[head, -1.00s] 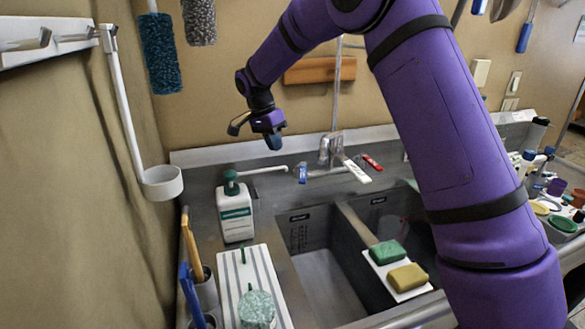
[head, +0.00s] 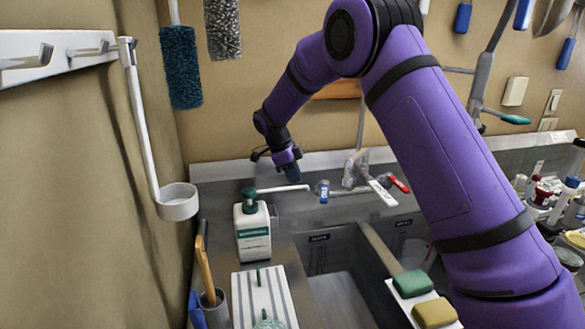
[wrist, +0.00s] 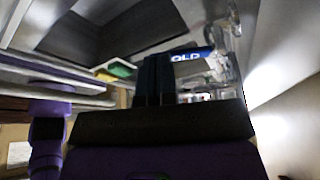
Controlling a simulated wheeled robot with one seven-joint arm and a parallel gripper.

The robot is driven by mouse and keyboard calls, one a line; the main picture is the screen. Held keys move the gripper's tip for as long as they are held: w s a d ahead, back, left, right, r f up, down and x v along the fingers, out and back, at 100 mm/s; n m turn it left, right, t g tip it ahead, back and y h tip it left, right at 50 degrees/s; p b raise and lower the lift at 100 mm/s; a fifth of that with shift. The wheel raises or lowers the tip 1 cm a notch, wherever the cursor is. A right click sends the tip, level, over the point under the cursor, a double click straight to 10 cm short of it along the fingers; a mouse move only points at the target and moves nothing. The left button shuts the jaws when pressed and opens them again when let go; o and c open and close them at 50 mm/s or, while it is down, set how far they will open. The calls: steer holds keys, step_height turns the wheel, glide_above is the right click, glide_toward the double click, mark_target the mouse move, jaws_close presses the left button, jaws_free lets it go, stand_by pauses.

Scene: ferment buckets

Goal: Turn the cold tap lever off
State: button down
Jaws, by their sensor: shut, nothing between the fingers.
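The tap (head: 355,170) stands at the back of the sink, against the wall. Its blue cold lever (head: 323,191) is on the left end. In the wrist view the blue lever (wrist: 192,56) shows letters reading "OLD", partly hidden behind my fingers. A red lever (head: 398,184) is on the right side of the tap. My gripper (head: 293,176) is shut and empty, pointing down, just left of and above the blue lever. In the head view a small gap shows between them; I cannot tell the depth of this gap.
A white pump bottle (head: 253,232) with a green top and long white nozzle (head: 282,190) stands below my gripper. A white strip (head: 382,193) with lettering projects from the tap. Green (head: 412,283) and yellow (head: 434,312) sponges lie by the sink basins (head: 340,295).

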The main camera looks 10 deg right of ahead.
mark_target(327, 197)
steer(key=s+d+f, duration=0.2)
steer(key=d+f, duration=0.2)
steer(key=d, duration=0.1)
steer(key=shift+d+f, duration=0.25)
steer(key=shift+f, duration=0.15)
steer(key=shift+s, duration=0.1)
steer(key=shift+s+d+n+t, duration=0.3)
steer(key=shift+s+d+n, duration=0.45)
steer(key=shift+d, duration=0.25)
steer(key=shift+s+d+n+t, duration=0.15)
steer(key=shift+d+n+t, duration=0.15)
steer(key=shift+d+n, duration=0.35)
steer(key=shift+a, duration=0.1)
